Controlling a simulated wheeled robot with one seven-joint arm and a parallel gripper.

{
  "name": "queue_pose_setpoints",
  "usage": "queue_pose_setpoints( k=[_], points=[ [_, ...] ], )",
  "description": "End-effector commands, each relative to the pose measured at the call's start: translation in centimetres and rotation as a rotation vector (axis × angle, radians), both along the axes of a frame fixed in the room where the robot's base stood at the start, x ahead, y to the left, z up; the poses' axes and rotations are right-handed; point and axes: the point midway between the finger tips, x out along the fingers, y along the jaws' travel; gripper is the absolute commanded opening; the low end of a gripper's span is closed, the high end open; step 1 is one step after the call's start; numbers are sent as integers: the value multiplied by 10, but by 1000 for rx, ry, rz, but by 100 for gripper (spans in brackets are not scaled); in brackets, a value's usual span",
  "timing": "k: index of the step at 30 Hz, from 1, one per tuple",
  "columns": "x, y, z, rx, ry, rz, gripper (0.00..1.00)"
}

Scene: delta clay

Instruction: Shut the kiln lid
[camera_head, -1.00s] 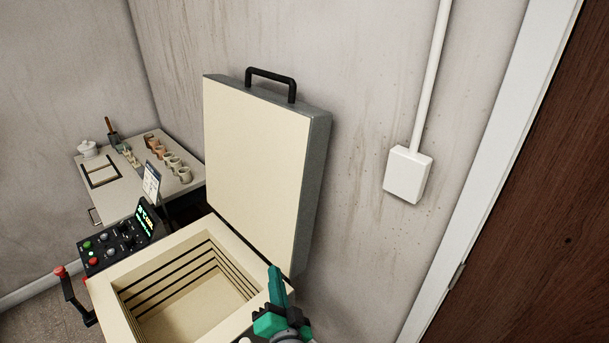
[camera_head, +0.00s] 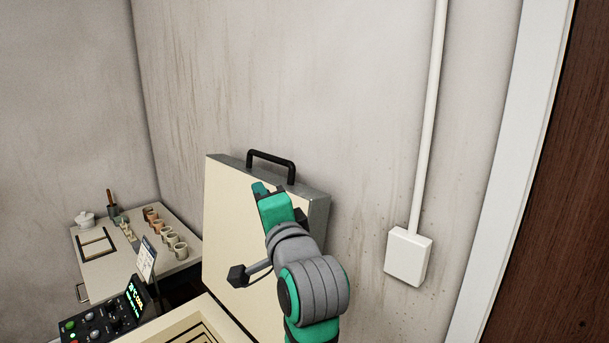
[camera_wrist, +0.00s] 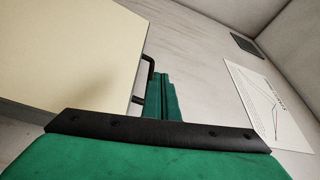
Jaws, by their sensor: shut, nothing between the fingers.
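The kiln lid (camera_head: 232,215) stands open and upright behind the kiln, its cream inner face toward me. Its black handle (camera_head: 272,162) sits on the top edge. The kiln body (camera_head: 240,333) shows only in part at the bottom, with dark grooves in its chamber wall. My gripper (camera_head: 261,189) is shut and empty, raised in front of the lid's upper part, just below the handle in the picture. In the wrist view the shut fingers (camera_wrist: 163,93) lie beside the lid's edge (camera_wrist: 140,60) and overlap the handle (camera_wrist: 148,66); I cannot tell whether they touch.
The control panel (camera_head: 105,315) is at the kiln's left. A side table (camera_head: 105,268) with small cups (camera_head: 172,242) and a white pot (camera_head: 85,218) stands at the left. A white wall box (camera_head: 407,257) and pipe are at the right, beside the door (camera_head: 545,200).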

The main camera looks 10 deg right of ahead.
Motion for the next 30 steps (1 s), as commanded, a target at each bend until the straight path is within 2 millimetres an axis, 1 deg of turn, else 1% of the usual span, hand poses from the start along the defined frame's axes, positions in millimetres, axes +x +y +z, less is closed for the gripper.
queue_pose_setpoints(
  k=[1, 4, 6, 9, 11, 14, 17, 24, 30],
  points=[
    [4, -22, 10, 48, 33, -19, 0],
    [11, -63, 11, 163, 125, -51, 0],
    [13, -87, 10, 231, 176, -70, 0],
    [14, -107, 7, 290, 218, -85, 0],
    [17, -112, 6, 306, 230, -90, 0],
    [25, -112, 4, 312, 236, -90, 0],
    [40, -108, 2, 309, 236, -89, 0],
    [81, -99, -1, 308, 235, -84, 0],
    [104, -96, -2, 308, 233, -84, 0]
  ],
)
